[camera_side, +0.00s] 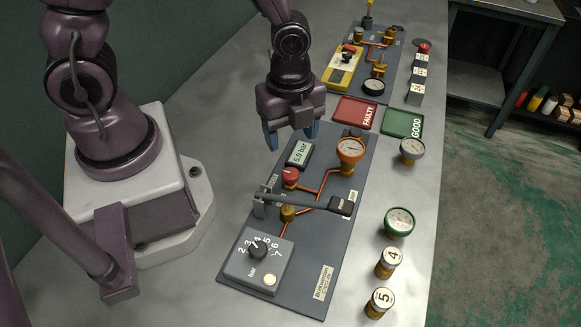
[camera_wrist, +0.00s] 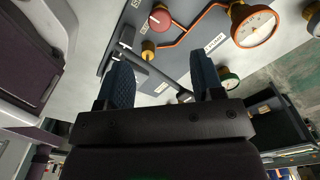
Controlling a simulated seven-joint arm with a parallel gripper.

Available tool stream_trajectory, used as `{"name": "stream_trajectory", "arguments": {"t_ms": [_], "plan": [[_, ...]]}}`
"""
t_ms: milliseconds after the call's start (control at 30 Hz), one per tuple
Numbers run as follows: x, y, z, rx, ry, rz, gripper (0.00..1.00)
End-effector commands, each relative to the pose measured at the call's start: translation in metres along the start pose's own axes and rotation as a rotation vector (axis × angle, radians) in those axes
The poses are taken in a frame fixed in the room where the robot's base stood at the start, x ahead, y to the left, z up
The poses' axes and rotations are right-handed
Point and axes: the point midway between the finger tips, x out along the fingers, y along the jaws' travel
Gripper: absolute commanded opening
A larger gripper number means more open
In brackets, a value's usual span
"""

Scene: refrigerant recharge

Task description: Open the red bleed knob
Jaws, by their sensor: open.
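The red bleed knob (camera_side: 290,176) is a small round knob on a brass fitting on the grey panel, beside the digital display (camera_side: 300,153) reading 5.0 bar. It also shows in the wrist view (camera_wrist: 160,18), beyond my fingers. My gripper (camera_side: 292,137) is open and empty, with blue fingertips pointing down. In the side view it hangs above the panel's far end, behind the knob and apart from it. In the wrist view its two fingers (camera_wrist: 164,80) are spread with nothing between them in contact.
A long grey lever (camera_side: 300,199) with a black end crosses the panel near the knob. An orange gauge (camera_side: 351,151), a dial box (camera_side: 258,260), red (camera_side: 352,113) and green (camera_side: 402,124) trays, and loose gauges stand around. Bare table lies left of the panel.

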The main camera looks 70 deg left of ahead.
Motion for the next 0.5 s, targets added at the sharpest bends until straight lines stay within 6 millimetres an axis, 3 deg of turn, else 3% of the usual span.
{"name": "stream_trajectory", "arguments": {"t_ms": [200,500], "plan": [[0.044,0.002,0.0,0.002,-0.002,0.008,0.61],[0.087,0.001,0.0,-0.001,-0.001,0.003,0.61]]}}
